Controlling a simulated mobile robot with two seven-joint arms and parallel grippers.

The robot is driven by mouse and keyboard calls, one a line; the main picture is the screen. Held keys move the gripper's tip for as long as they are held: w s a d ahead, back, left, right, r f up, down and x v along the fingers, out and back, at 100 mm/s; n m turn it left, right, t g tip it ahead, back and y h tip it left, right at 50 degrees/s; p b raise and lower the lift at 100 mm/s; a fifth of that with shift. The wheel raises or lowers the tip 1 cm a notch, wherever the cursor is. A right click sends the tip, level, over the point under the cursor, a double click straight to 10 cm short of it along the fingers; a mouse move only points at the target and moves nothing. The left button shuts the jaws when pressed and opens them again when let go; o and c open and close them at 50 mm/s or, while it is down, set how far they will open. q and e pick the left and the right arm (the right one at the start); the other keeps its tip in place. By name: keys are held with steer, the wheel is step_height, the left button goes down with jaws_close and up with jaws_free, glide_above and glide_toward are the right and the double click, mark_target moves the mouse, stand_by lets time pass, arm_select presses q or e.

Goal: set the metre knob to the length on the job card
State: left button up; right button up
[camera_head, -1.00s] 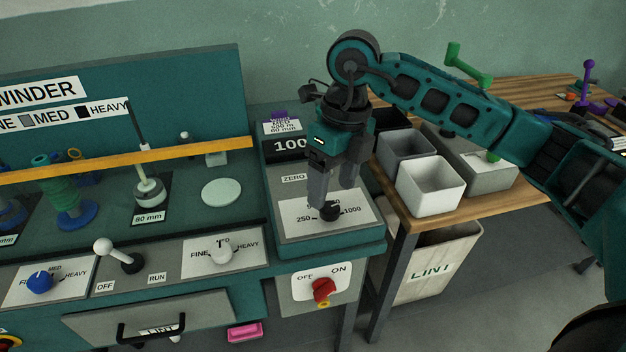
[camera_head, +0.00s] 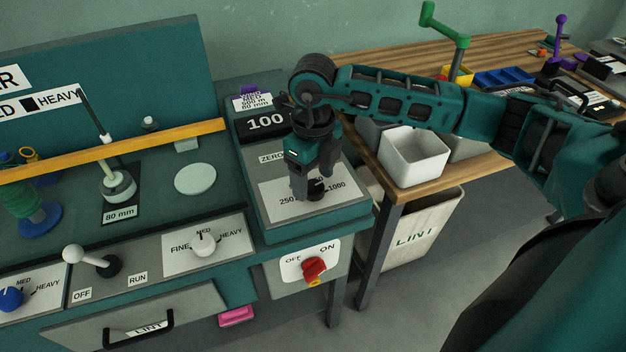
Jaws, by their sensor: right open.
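My left gripper is not in view.
A red OFF/ON switch (camera_head: 314,270) is on the front below the dial. A white FINE/MED/HEAVY knob (camera_head: 203,243) and a white-balled OFF/RUN lever (camera_head: 73,255) are to the left. A white bin (camera_head: 414,158) stands on the wooden bench at right.

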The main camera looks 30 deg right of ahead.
steer(key=shift+f, duration=0.75)
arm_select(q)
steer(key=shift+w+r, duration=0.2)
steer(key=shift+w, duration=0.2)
arm_select(e)
steer(key=shift+f, duration=0.15)
steer(key=shift+c, duration=0.2)
steer(key=c, duration=1)
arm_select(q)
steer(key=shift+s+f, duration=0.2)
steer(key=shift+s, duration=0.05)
